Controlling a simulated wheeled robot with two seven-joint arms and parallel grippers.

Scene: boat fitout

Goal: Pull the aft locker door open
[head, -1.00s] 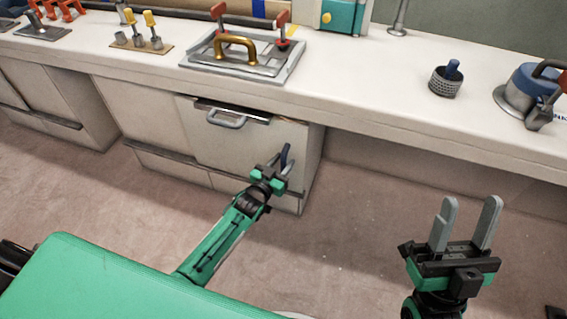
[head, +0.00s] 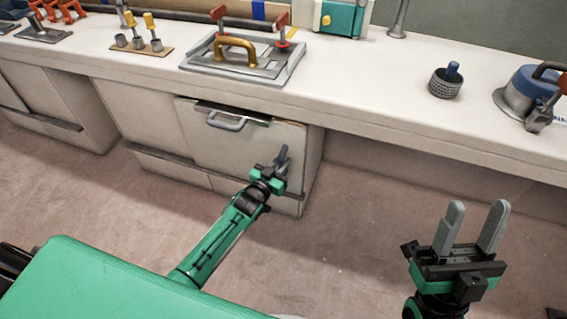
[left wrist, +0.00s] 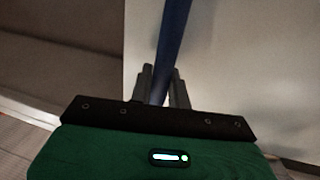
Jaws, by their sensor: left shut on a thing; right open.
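The locker front below the counter has a pale door panel (head: 245,146) with a grey pull handle (head: 227,121) near its top edge. A blue bar-like handle (head: 283,153) stands at the panel's right side. My left gripper (head: 277,169) is shut on this blue handle, in front of the panel. In the left wrist view the blue bar (left wrist: 172,45) runs down between the two grey fingers (left wrist: 160,88), with the pale panel (left wrist: 235,60) behind. A narrow dark gap shows along the panel's top. My right gripper (head: 470,229) is open and empty, above the floor at right.
The white counter (head: 360,95) overhangs the lockers. It carries a grey hatch with a brass handle (head: 236,45), yellow-topped valves (head: 140,30), a knurled cup (head: 446,84) and a blue-topped winch (head: 530,90). The brown floor (head: 345,235) is clear.

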